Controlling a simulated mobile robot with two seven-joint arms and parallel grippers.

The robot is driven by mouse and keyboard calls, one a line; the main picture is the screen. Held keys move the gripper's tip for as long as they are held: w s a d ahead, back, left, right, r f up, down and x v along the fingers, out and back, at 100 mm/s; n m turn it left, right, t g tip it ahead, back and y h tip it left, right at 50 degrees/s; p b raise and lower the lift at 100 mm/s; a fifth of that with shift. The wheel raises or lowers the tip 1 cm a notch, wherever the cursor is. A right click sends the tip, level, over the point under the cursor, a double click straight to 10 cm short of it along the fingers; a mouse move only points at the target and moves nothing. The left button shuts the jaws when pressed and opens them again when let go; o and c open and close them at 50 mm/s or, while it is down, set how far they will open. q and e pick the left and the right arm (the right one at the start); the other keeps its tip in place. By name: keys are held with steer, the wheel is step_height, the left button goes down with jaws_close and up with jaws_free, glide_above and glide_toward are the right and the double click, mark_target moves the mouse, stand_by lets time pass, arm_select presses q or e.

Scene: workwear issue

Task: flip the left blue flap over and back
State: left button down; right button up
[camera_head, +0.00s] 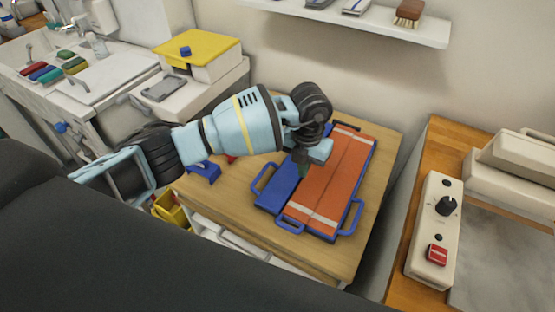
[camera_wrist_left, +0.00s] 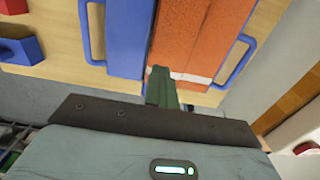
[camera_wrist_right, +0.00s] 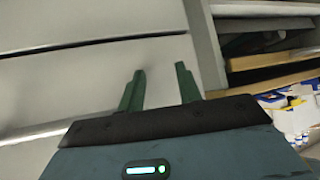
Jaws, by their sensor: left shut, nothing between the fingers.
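The blue folding board lies on the wooden tabletop, with an orange garment (camera_head: 335,180) with pale stripes spread over much of it. Its left blue flap (camera_head: 275,195) lies flat and bare, with a loop handle (camera_head: 262,178) on its outer side. The flap also shows in the left wrist view (camera_wrist_left: 127,40), beside the garment (camera_wrist_left: 190,40). My left gripper (camera_head: 303,170) is shut and empty, above the line where flap and garment meet; I cannot tell if it touches. My right gripper (camera_wrist_right: 160,85) is open and empty, in front of pale panels; it is out of the head view.
Blue and red small objects (camera_head: 204,172) lie left of the board, partly behind my left arm. A yellow-lidded box (camera_head: 198,50) stands at the back left. A control box (camera_head: 435,235) with a knob and red switch is on the right counter. A shelf (camera_head: 350,22) hangs above.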

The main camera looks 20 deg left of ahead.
arm_select(q)
steer(key=shift+s+d+f, duration=0.1)
steer(key=shift+d+f, duration=0.1)
steer(key=shift+d, duration=0.35)
steer(key=shift+d+f, duration=0.15)
steer(key=shift+d, duration=0.4)
steer(key=shift+a+r, duration=0.1)
steer(key=shift+a, duration=0.05)
steer(key=c, duration=1.7)
jaws_free()
steer(key=shift+r, duration=3.95)
